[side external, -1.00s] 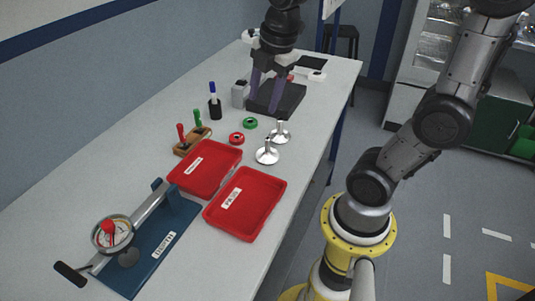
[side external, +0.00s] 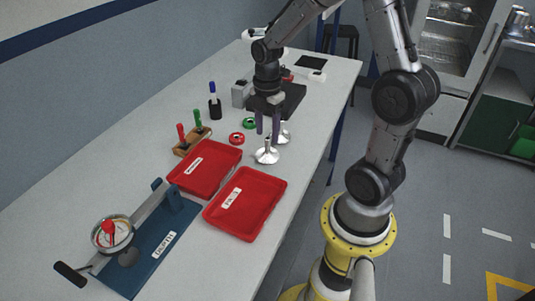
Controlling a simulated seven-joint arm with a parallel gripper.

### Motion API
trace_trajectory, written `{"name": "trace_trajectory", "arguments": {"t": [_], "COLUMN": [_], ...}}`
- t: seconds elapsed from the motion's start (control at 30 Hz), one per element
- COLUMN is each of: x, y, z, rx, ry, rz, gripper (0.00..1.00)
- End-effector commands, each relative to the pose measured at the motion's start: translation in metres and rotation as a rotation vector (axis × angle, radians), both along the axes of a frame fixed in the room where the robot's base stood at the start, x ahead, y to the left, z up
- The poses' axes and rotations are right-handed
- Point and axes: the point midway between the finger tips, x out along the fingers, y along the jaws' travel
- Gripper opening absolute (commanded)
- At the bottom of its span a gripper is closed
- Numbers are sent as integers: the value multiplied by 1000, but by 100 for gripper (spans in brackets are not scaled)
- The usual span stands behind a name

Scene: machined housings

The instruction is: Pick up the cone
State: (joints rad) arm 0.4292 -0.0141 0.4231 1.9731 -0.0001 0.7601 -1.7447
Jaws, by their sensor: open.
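Two silver metal pieces with flared, cone-like bases and upright stems stand on the bench. The front cone (side external: 266,156) is in plain view, and the rear cone (side external: 286,136) is partly hidden by my gripper. My gripper (side external: 268,137) points down with two purple fingers apart and nothing seen held between them. Its fingertips are at the top of the front cone's stem in the picture. I cannot tell whether they are around the stem or behind it.
Two red trays (side external: 245,204) (side external: 205,167) lie in front. A red ring (side external: 236,138) and a green ring (side external: 250,123) are to the left. A wooden holder with screwdrivers (side external: 192,141), a black pen cup (side external: 215,110) and a dark plate (side external: 292,99) stand nearby. A blue fixture (side external: 150,250) is at front left.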

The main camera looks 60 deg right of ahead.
Motion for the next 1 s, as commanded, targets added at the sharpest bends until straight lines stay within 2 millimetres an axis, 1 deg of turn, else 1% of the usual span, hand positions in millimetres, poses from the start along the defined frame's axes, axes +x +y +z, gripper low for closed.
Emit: {"name": "trace_trajectory", "arguments": {"t": [0.17,0.3,0.43,0.53,0.73,0.77,0.8,0.87,1.0], "x": [-1,-4,-3,-3,-2,-2,-2,-2,-2], "y": [2,6,5,5,5,5,5,5,5], "z": [-14,-35,-49,-54,-54,-54,-54,-54,-54], "rx": [2,2,1,0,0,0,0,0,0], "ry": [4,5,2,1,0,0,0,0,-1], "rz": [1,1,0,0,0,0,0,0,0], "gripper": [54,54,54,54,54,51,43,33,7]}}
